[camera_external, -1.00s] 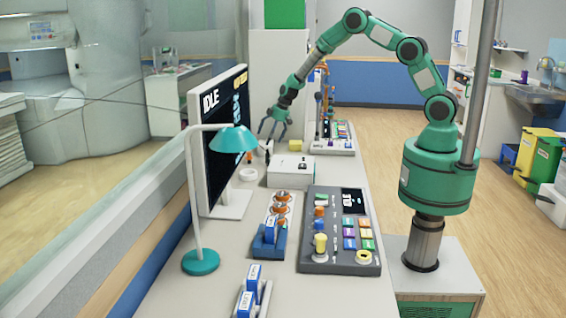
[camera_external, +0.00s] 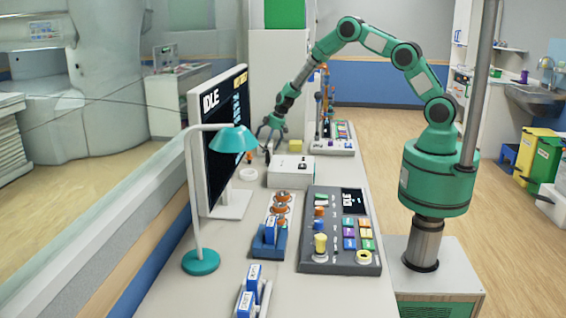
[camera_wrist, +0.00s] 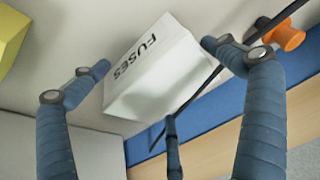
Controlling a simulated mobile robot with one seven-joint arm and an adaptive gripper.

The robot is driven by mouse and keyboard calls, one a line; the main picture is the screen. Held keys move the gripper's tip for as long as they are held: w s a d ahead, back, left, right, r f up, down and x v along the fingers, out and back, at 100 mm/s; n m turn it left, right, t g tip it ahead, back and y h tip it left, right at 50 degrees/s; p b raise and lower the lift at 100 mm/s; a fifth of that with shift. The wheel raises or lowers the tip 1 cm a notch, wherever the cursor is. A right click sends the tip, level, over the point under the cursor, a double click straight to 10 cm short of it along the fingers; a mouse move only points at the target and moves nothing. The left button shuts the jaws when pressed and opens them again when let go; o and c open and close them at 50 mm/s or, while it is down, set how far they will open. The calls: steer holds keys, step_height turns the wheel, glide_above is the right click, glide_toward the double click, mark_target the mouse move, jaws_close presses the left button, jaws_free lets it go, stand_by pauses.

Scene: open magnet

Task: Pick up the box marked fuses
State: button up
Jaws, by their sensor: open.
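The white box marked FUSES (camera_wrist: 158,78) shows in the wrist view, with its black lettering on the top face. It sits tilted in the picture between my spread fingers. My gripper (camera_wrist: 156,58) is open, with one finger on each side of the box and a third finger below it in the picture. I cannot tell whether any finger touches the box. In the external view my gripper (camera_external: 270,140) is low over the far part of the desk, beyond the white unit with buttons. The fuses box cannot be made out clearly there.
A yellow block (camera_external: 295,146) lies right of my gripper; yellow also shows at the wrist view's left edge. An orange knob-like thing (camera_wrist: 288,36) and a dark rod (camera_wrist: 270,28) are near the right finger. The monitor (camera_external: 215,130) and white unit (camera_external: 291,172) stand nearer the camera.

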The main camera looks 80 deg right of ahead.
mark_target(261, 140)
steer(key=c, duration=1.2)
steer(key=shift+r, duration=0.15)
steer(key=shift+r, duration=0.6)
step_height(261, 140, up, 2)
steer(key=shift+r+p, duration=0.1)
steer(key=shift+p, duration=0.35)
steer(key=s+a, duration=0.2)
steer(key=s, duration=0.3)
steer(key=s+a+r, duration=0.1)
steer(key=s, duration=0.4)
steer(key=s+a, duration=0.2)
steer(key=s, duration=0.3)
steer(key=shift+a+r, duration=0.15)
steer(key=shift+a, duration=0.15)
